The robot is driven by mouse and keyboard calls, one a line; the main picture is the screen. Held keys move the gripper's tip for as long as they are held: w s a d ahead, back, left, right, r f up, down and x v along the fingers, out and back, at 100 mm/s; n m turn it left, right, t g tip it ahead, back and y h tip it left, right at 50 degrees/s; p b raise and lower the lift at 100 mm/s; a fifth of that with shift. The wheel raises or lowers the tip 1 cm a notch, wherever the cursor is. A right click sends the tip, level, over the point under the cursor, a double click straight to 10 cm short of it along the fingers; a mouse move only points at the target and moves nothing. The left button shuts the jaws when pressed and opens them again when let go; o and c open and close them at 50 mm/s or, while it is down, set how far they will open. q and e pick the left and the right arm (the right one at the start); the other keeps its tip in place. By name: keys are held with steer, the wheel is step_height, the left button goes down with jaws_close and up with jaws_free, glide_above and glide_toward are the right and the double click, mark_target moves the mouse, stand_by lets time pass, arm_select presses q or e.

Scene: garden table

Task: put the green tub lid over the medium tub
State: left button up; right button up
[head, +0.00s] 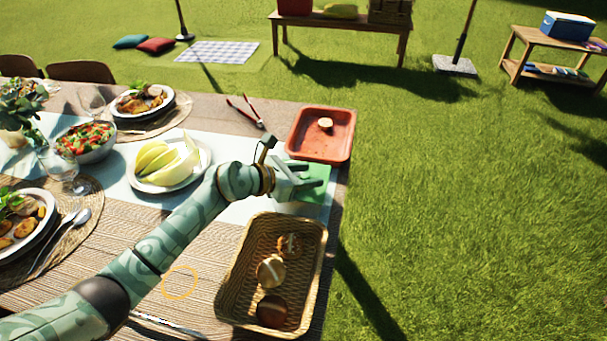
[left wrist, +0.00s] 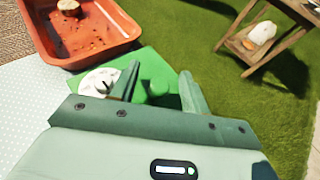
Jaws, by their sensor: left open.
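My left gripper (head: 303,181) is open over a flat green square (head: 317,171) near the table's right edge. In the left wrist view the open fingers (left wrist: 158,76) are on either side of a green raised shape (left wrist: 157,93) above the green square (left wrist: 150,62). I cannot tell whether this shape is the tub lid, or whether the fingers touch it. A small white round thing (left wrist: 98,82) lies beside the left finger. I cannot make out the medium tub in either view. My right gripper is not in view.
An orange-red tray (head: 339,150) with a round piece in it stands just beyond the green square. A wicker basket (head: 235,285) with several round items is nearer. Red tongs (head: 246,112), a melon plate (head: 204,172) and a salad bowl (head: 103,150) stand left. Grass lies beyond the right edge.

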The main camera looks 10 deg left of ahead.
arm_select(q)
steer(key=p+v, duration=0.4)
steer(key=v, duration=1.2)
steer(key=shift+p, duration=0.3)
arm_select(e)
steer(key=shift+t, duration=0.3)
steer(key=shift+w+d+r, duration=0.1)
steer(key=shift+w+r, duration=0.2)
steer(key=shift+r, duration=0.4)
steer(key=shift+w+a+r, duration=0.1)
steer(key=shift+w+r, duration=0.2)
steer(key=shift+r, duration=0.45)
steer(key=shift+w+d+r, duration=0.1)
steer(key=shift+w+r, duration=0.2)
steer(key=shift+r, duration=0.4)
arm_select(q)
steer(key=shift+a+r, duration=0.1)
steer(key=shift+r, duration=0.05)
